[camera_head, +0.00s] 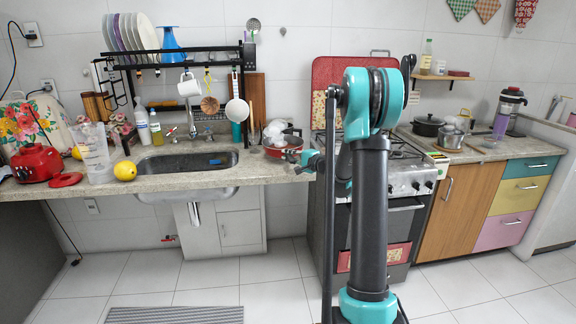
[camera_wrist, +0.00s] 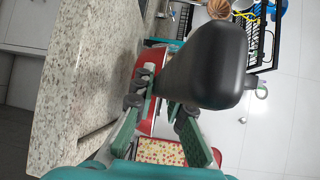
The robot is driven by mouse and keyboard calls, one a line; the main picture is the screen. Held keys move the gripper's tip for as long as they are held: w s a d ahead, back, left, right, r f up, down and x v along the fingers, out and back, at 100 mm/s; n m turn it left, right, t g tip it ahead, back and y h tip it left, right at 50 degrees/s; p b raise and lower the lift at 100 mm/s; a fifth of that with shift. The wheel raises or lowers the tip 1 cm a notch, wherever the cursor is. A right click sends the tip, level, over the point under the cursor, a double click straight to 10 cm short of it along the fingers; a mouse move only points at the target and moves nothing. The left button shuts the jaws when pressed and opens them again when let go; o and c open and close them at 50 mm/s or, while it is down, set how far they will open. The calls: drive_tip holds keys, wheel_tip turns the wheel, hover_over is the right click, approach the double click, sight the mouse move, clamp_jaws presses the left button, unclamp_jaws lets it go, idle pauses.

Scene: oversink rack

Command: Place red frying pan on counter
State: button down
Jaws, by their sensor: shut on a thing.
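The red frying pan (camera_head: 282,151) is at the right end of the sink counter (camera_head: 255,172), beside the stove. In the head view I cannot tell whether it touches the counter. My gripper (camera_head: 302,157) is at the pan's right side, partly hidden by my arm. In the wrist view my gripper (camera_wrist: 163,103) is shut on the pan, with its green fingers around the base of a thick black handle (camera_wrist: 205,65). Part of the red pan (camera_wrist: 148,62) shows behind the handle, and the rest is hidden.
The sink (camera_head: 188,162) lies left of the pan, under a black dish rack (camera_head: 190,103). White crumpled items (camera_head: 276,130) stand behind the pan. The stove (camera_head: 405,175) with its raised red lid (camera_head: 330,75) is to the right.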

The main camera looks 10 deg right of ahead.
drive_tip(key=shift+f, duration=2.05)
drive_tip(key=c, duration=1.6)
unclamp_jaws()
drive_tip(key=shift+o, duration=0.2)
drive_tip(key=shift+s, duration=0.1)
drive_tip(key=v, duration=1.2)
